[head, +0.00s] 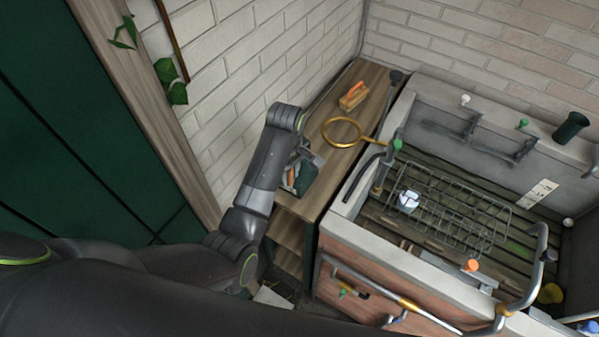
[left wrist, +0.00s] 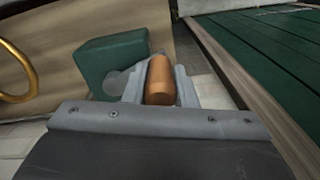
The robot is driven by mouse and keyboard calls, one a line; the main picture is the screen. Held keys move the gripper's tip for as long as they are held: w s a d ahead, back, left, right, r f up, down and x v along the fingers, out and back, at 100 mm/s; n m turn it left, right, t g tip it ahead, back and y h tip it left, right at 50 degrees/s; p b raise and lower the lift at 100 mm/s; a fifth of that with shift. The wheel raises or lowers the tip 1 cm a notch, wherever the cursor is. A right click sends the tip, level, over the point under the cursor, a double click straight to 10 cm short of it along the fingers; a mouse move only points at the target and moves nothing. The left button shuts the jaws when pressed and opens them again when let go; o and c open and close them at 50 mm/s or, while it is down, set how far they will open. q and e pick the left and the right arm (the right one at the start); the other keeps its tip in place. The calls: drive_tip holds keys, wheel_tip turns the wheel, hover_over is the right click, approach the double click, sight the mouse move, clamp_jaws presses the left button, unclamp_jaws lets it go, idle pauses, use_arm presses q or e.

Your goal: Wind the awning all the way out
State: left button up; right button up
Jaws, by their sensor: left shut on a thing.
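My left gripper (head: 300,164) reaches over the wooden shelf top beside the brick wall. In the left wrist view its fingers (left wrist: 160,88) are shut around an upright copper-brown cylindrical grip (left wrist: 160,76), which looks like a crank knob. A dark green box (left wrist: 112,64) is right behind the grip, and it also shows in the head view (head: 307,178). The awning cannot be made out in either view. My right gripper is not in view.
A brass ring (head: 343,132) and an orange-handled brush (head: 354,96) are farther along the shelf top (head: 372,78). A stone sink (head: 372,247) with a wire rack (head: 455,208) stands to the right. A dark green panelled door (head: 70,120) is at left.

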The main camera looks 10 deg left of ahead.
use_arm(q)
drive_tip(key=shift+w+a, duration=0.15)
drive_tip(key=shift+a, duration=1)
drive_tip(key=o, duration=1)
drive_tip(key=shift+d, duration=0.35)
drive_tip(key=shift+o, duration=0.2)
drive_tip(key=shift+a, duration=0.1)
